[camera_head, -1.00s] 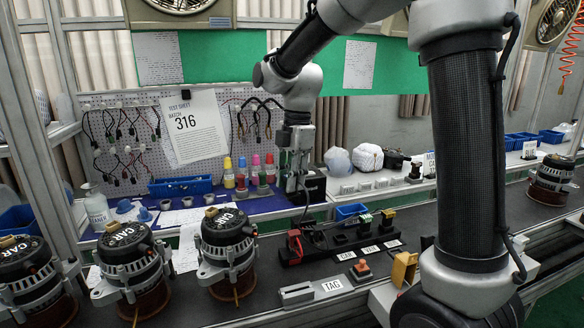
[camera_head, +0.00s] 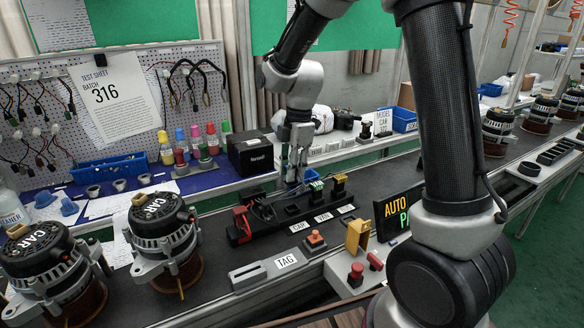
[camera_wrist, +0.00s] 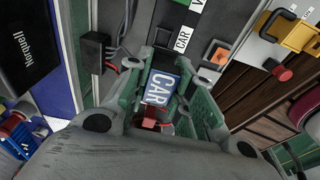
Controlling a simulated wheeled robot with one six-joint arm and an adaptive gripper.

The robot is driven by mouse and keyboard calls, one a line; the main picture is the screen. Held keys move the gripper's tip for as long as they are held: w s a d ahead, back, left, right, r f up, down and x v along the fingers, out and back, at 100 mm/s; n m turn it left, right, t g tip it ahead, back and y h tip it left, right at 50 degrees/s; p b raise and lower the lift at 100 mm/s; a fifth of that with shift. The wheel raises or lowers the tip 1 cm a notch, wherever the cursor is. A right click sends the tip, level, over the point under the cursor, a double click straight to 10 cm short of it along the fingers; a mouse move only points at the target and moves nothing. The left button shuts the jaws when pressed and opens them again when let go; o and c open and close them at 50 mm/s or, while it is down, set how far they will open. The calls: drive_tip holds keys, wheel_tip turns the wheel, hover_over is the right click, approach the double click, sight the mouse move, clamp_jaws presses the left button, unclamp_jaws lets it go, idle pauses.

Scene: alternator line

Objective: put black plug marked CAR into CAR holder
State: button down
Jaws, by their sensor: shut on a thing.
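My gripper (camera_head: 292,180) hangs just behind the black holder rack (camera_head: 275,222), in line with its middle. In the wrist view my gripper (camera_wrist: 160,90) is shut on the CAR plug (camera_wrist: 158,88), whose blue face with white CAR lettering shows between the green-grey fingers. The plug's body is mostly hidden. The CAR holder's white label (camera_head: 299,227) is on the rack's front, and it also shows in the wrist view (camera_wrist: 182,39).
A black box (camera_head: 250,152) stands behind the rack. In front are a TAG block (camera_head: 247,276), an orange button (camera_head: 315,240) and a yellow bracket (camera_head: 357,238). Alternators (camera_head: 163,240) stand at left. Bare dark belt (camera_head: 215,265) lies between them and the rack.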

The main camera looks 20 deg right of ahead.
sight(292, 187)
drive_tip(key=shift+f, duration=0.1)
drive_tip(key=shift+f, duration=2.8)
drive_tip(key=shift+f, duration=1.3)
drive_tip(key=c, duration=1.1)
unclamp_jaws()
drive_tip(key=shift+c, duration=0.2)
drive_tip(key=r, duration=0.4)
drive_tip(key=d+r, duration=0.1)
drive_tip(key=r, duration=0.7)
drive_tip(key=shift+w+d, duration=0.15)
